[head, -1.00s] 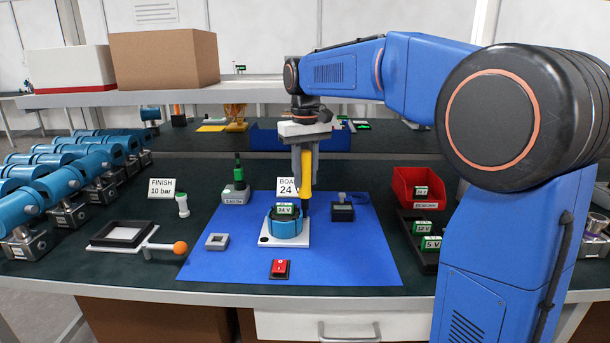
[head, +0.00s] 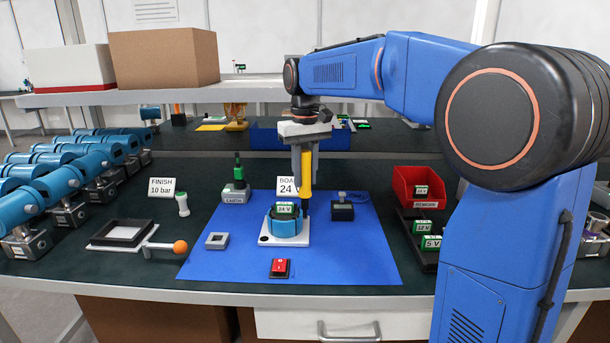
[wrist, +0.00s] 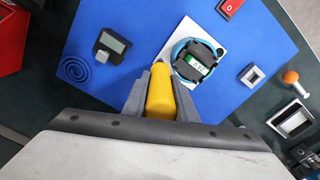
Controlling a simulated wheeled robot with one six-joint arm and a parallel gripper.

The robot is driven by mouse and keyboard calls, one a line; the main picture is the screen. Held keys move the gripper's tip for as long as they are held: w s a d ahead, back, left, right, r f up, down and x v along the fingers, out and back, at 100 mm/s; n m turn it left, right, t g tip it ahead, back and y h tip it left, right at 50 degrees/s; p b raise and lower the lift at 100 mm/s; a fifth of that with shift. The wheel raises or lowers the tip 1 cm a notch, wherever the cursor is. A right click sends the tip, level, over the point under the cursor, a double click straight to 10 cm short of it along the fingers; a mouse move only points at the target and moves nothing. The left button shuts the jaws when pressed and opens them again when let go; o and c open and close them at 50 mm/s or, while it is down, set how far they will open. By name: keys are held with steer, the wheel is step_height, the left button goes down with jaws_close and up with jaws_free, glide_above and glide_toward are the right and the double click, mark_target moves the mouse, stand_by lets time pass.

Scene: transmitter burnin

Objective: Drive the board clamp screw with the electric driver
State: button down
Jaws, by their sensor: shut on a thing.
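My gripper (head: 305,158) is shut on the yellow electric driver (head: 307,172), which hangs upright with its dark bit pointing down. The bit's tip is at the right edge of the blue round housing (head: 284,228), close to the white plate (head: 268,240) under it; I cannot tell whether it touches a screw. The green 24 V board (head: 285,208) sits inside the housing. In the wrist view the driver (wrist: 160,92) is between the fingers and the housing (wrist: 178,50) is just beyond it. The clamp screw itself is hidden or too small to see.
On the blue mat (head: 350,262) are a red switch (head: 280,268), a grey square frame (head: 217,240), the EARTH block (head: 235,193) and a black device (head: 343,211). A red bin (head: 418,188) and spare boards stand right.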

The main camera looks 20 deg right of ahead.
mark_target(305, 151)
steer(key=shift+r, duration=3.5)
